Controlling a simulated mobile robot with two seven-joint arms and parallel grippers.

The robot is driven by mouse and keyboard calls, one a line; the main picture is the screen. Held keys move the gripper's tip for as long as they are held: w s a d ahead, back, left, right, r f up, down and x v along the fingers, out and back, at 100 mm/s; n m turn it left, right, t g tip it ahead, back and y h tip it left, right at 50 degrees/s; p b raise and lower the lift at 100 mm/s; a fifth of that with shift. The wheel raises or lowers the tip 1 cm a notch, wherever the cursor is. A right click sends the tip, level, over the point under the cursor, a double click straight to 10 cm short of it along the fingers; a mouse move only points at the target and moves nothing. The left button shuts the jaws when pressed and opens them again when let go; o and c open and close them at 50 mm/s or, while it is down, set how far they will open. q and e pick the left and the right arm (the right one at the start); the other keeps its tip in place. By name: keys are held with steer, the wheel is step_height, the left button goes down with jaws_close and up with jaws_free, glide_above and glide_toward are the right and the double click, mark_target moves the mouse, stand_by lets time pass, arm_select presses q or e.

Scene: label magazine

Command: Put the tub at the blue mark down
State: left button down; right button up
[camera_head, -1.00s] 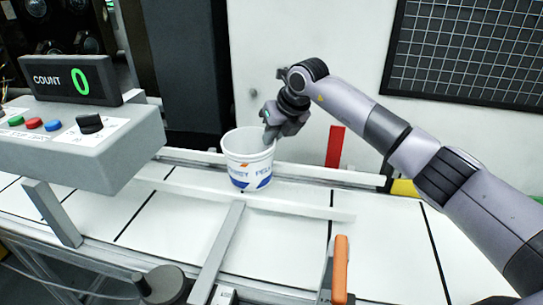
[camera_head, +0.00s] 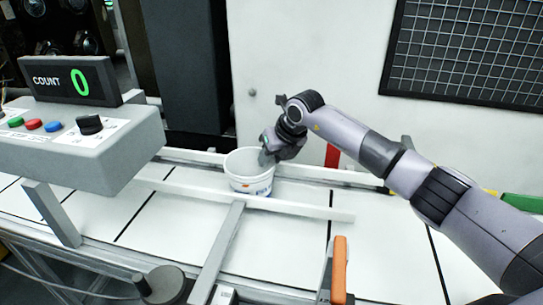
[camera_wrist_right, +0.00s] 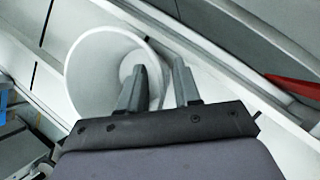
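The white tub (camera_head: 240,184) with blue and orange print stands about upright on the white belt, between the rear rail and the front guide rail. Its lower front is partly hidden by the front rail. My right gripper (camera_head: 266,156) is at the tub's right rim. In the right wrist view, one finger of the gripper (camera_wrist_right: 161,68) is inside the mouth of the tub (camera_wrist_right: 88,75) and the other is outside its wall. A clear gap shows between the fingers. I see no blue mark on the rear rail. My left gripper is not in view.
A grey control box (camera_head: 95,155) with a COUNT display (camera_head: 70,80) reading 0 overhangs the belt at left. A red mark (camera_head: 332,156) is behind the rear rail, and a green one (camera_head: 523,203) is farther right. An orange-handled lever (camera_head: 339,270) stands in front. The belt at right is clear.

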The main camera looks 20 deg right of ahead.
steer(key=shift+r, duration=0.1)
steer(key=b+v, duration=0.1)
steer(key=v, duration=1.1)
